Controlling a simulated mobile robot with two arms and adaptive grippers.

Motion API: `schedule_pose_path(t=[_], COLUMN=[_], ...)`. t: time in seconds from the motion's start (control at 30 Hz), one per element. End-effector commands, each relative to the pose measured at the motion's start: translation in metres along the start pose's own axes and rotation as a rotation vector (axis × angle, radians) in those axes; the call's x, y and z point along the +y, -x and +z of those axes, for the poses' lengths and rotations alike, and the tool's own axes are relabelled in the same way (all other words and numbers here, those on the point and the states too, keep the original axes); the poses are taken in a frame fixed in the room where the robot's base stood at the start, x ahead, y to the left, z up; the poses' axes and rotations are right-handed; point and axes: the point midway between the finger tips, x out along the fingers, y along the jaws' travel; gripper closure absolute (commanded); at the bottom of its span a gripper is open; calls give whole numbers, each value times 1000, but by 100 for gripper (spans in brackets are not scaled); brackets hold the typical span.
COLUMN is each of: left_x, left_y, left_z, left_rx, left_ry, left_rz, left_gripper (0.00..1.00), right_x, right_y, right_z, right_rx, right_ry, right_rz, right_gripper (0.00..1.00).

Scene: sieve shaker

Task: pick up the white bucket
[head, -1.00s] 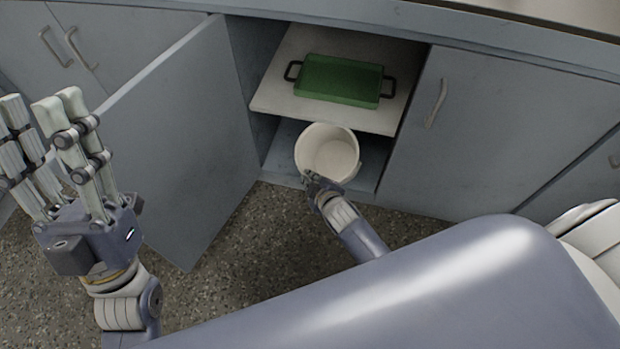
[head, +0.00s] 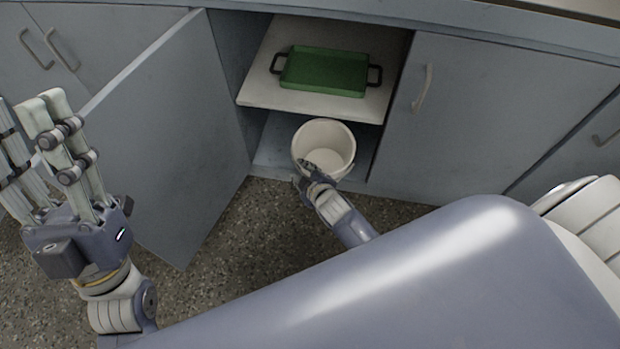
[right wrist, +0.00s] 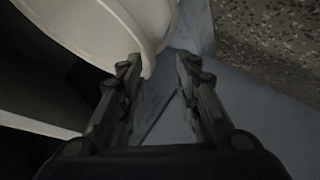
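The white bucket (head: 337,137) stands open-topped in the lower compartment of the cabinet, under the shelf. My right gripper (head: 307,172) is at the bucket's near left rim. In the right wrist view the gripper's two fingers (right wrist: 160,72) are spread apart. The bucket (right wrist: 130,22) fills the upper left there, and its rim edge reaches the left fingertip and the mouth of the gap. I cannot tell whether they touch. My left gripper (head: 24,108) is raised at the far left, open and empty, away from the bucket.
A green tray (head: 325,72) with dark handles lies on the white shelf (head: 262,95) above the bucket. The open cabinet door (head: 165,140) stands to the left, near my left gripper. A closed door (head: 480,120) borders the opening on the right. The speckled floor (head: 225,235) is clear.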

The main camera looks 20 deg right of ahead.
Motion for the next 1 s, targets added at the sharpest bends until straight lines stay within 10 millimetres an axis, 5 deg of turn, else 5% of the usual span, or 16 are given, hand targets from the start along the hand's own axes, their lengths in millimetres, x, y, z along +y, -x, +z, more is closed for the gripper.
schedule_pose_path(t=[0.6, 1.0], left_x=[0, 0], left_y=[0, 0], left_z=[0, 0], left_rx=[0, 0], left_ry=[-1, -1], left_rz=[0, 0], left_gripper=[60, 60], right_x=[0, 1], right_y=[97, 113], right_z=[0, 0], right_rx=[2, 1], right_ry=[1, 1], right_rz=[0, 1], right_gripper=[70, 70])
